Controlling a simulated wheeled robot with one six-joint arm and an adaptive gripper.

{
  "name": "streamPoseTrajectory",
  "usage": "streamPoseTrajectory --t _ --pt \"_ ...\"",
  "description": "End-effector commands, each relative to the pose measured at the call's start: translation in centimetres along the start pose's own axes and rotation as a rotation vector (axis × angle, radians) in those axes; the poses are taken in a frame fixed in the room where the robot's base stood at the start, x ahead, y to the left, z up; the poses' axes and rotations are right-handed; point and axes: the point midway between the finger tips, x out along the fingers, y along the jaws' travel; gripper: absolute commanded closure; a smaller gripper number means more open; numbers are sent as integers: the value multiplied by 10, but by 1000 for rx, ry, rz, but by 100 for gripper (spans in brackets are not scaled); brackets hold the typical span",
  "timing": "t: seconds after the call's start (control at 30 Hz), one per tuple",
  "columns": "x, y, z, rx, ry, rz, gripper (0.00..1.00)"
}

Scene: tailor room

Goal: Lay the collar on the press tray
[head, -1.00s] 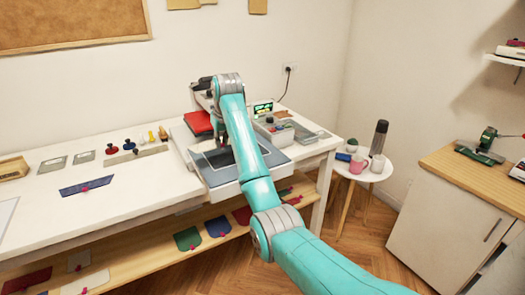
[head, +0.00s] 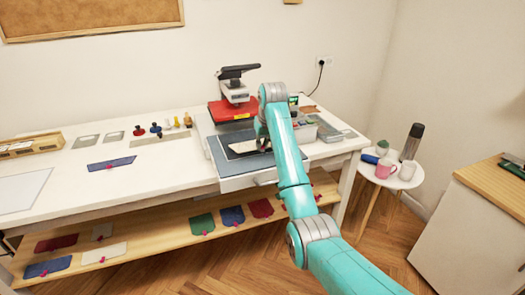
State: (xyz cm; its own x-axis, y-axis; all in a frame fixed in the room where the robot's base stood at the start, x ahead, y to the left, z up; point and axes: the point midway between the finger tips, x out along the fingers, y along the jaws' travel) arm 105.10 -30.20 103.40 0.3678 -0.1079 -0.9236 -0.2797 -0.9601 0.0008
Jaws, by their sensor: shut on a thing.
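The press tray (head: 222,164) is a dark grey-blue plate below and in front of the red heat press, at the front of the white table. A flat pale piece with a dark edge, which looks like the collar (head: 242,147), is over the tray. My gripper (head: 262,142) is low over the tray at the right end of this piece and looks shut on it. My turquoise arm hides part of the gripper and the tray's right side. I cannot tell whether the piece touches the tray.
The heat press (head: 233,108) stands behind the tray. A dark blue piece with a pink tag (head: 111,164) lies on the table (head: 70,192) to the left. Several coloured pieces lie on the lower shelf (head: 150,235). A stool (head: 390,175) with cups and a bottle stands to the right.

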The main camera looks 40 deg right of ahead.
Motion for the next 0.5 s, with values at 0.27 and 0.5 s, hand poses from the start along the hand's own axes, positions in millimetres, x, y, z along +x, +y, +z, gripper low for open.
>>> streamPoseTrajectory --t 0.27,0.5 --pt "29 0 12 0 0 0 99" --pt "29 0 12 0 0 0 99"
